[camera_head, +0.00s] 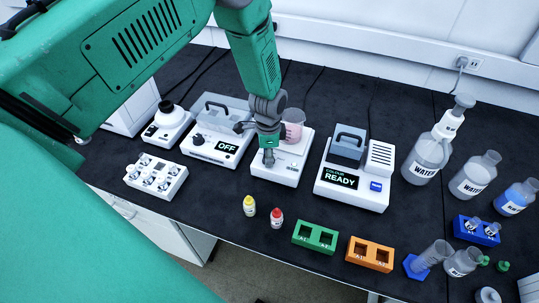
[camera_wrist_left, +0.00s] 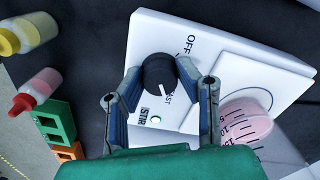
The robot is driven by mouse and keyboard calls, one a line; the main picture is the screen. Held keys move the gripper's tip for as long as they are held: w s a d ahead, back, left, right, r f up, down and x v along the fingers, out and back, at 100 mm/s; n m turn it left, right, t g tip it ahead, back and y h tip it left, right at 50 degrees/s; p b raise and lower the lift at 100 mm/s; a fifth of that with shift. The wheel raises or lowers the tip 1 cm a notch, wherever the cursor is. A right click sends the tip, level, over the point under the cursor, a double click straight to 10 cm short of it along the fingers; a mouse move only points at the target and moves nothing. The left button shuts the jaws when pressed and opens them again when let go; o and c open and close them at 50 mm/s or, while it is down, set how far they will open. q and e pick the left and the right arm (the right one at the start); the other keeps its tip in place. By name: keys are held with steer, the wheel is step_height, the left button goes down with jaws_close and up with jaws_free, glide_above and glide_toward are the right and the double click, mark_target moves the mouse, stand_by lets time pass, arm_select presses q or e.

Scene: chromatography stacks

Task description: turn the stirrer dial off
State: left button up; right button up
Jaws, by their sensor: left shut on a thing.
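The white stirrer (camera_head: 290,178) stands mid-bench with a beaker of pink liquid (camera_head: 293,131) on its plate. My left gripper (camera_head: 268,158) reaches down to its front and hides the dial in the head view. In the left wrist view the black dial (camera_wrist_left: 159,70) sits between the fingers of the left gripper (camera_wrist_left: 160,73), which is shut on it. The dial's white mark points toward the FAST side, away from the OFF label (camera_wrist_left: 190,44). A green light (camera_wrist_left: 155,120) glows beside the STIR label. My right gripper is not in view.
A device reading OFF (camera_head: 216,146) stands left of the stirrer, and a colour reader (camera_head: 355,190) stands right. Yellow-capped (camera_head: 249,206) and red-capped (camera_head: 276,218) bottles, a green rack (camera_head: 315,238) and an orange rack (camera_head: 370,254) lie in front. Water bottles (camera_head: 428,155) stand at right.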

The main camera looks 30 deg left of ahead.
arm_select(q)
steer(key=shift+w+r, duration=0.15)
steer(key=shift+w, duration=0.05)
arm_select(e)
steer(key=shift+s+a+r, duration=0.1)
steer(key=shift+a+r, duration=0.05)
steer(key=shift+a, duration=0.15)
